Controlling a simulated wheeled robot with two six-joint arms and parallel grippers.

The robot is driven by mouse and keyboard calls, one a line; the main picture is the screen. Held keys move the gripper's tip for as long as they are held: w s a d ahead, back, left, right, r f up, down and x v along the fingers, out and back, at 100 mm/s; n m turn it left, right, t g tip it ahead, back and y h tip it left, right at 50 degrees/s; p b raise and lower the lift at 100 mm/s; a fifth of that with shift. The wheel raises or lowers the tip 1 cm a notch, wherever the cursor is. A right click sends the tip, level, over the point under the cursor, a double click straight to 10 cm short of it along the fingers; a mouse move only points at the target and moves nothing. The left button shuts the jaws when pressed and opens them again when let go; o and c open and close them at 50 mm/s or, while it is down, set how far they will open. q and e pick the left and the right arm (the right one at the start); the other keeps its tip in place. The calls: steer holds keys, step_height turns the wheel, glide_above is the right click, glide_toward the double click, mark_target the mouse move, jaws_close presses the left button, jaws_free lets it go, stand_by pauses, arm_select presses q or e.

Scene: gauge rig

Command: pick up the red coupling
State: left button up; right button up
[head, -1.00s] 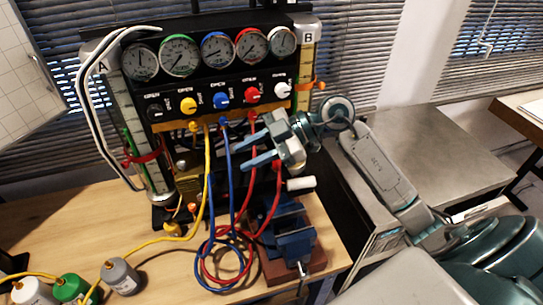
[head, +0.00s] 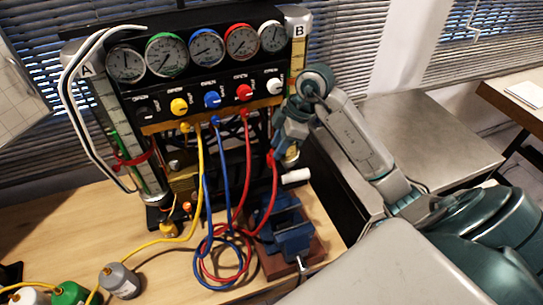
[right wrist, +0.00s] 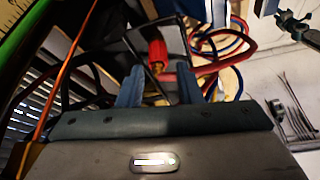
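The red coupling (right wrist: 157,52) shows in the right wrist view, beyond and roughly between the fingertips of my right gripper (right wrist: 161,70). The fingers are apart, with no contact on the coupling that I can make out. In the head view my right gripper (head: 281,156) is beside the upper end of the right-hand red hose (head: 274,190), just above the vise. The gripper and wrist largely hide the coupling there. My left gripper is not in view.
The gauge panel (head: 205,92) with coloured knobs stands behind. A blue vise (head: 290,232) sits just below my gripper, with a white cylinder (head: 296,176) close by. Looped red and blue hoses (head: 222,255) lie on the wooden table. A grey bench (head: 425,140) is at right.

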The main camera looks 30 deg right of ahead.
steer(key=p+x, duration=0.2)
steer(key=x, duration=0.2)
steer(key=shift+w+f, duration=0.15)
steer(key=shift+f, duration=0.35)
steer(key=shift+c, duration=0.4)
jaws_close()
steer(key=shift+p, duration=0.3)
